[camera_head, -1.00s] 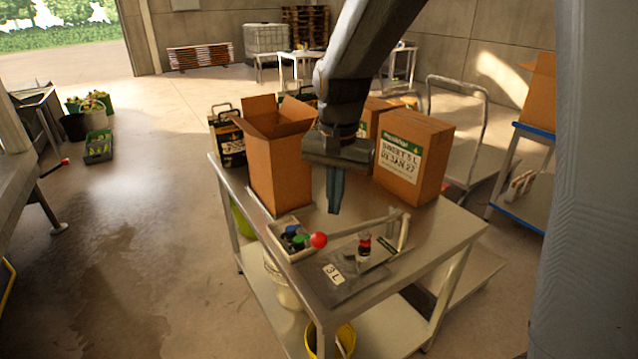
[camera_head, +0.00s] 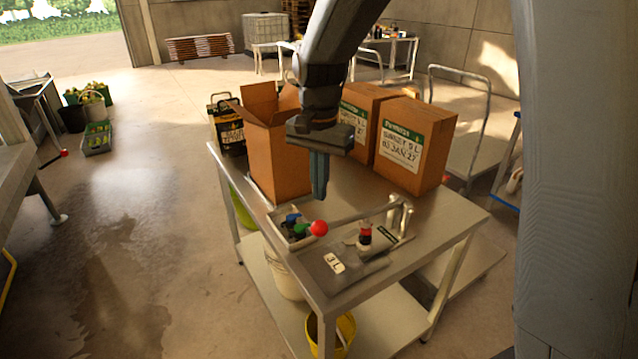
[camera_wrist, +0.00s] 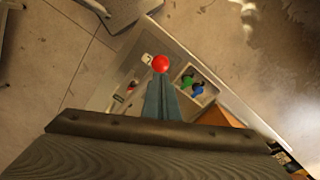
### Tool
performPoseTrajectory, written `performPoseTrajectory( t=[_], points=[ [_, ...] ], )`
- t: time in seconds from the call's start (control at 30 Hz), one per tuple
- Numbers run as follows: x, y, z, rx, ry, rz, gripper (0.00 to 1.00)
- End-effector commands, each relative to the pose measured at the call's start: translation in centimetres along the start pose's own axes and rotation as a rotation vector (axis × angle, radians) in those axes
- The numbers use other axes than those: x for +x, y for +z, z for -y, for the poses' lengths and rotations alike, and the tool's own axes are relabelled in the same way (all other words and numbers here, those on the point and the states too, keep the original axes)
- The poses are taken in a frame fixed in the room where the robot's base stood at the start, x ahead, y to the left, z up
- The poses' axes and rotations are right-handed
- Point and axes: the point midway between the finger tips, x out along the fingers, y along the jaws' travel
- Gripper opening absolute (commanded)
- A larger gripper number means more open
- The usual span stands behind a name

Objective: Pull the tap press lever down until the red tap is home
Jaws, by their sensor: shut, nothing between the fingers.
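The tap press stands at the front of the steel table. Its lever (camera_head: 350,217) is a pale bar from the post at the right to a red ball knob (camera_head: 319,228) at its left end. A red and black tap (camera_head: 364,236) stands under the lever. My gripper (camera_head: 319,197) is shut and empty, pointing down, with its tips just above and behind the red knob. In the wrist view my gripper (camera_wrist: 160,82) shows with its tips close to the red knob (camera_wrist: 160,64). I cannot tell whether they touch. The tap's lower end is hard to make out.
A tray of blue and green taps (camera_head: 286,232) sits left of the knob. A flat pouch marked 3 L (camera_head: 350,274) lies in front. An open carton (camera_head: 273,160) and labelled boxes (camera_head: 415,145) stand behind my gripper. A yellow bucket (camera_head: 345,335) is below.

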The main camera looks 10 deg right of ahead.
Motion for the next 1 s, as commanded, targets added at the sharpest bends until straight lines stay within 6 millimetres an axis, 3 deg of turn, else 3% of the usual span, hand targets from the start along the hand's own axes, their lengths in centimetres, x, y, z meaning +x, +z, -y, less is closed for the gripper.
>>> performPoseTrajectory(
  t=[1.0],
  points=[
    [4.8, 0.0, 0.1, 0.000, -0.001, -0.001, 0.00]
  ],
)
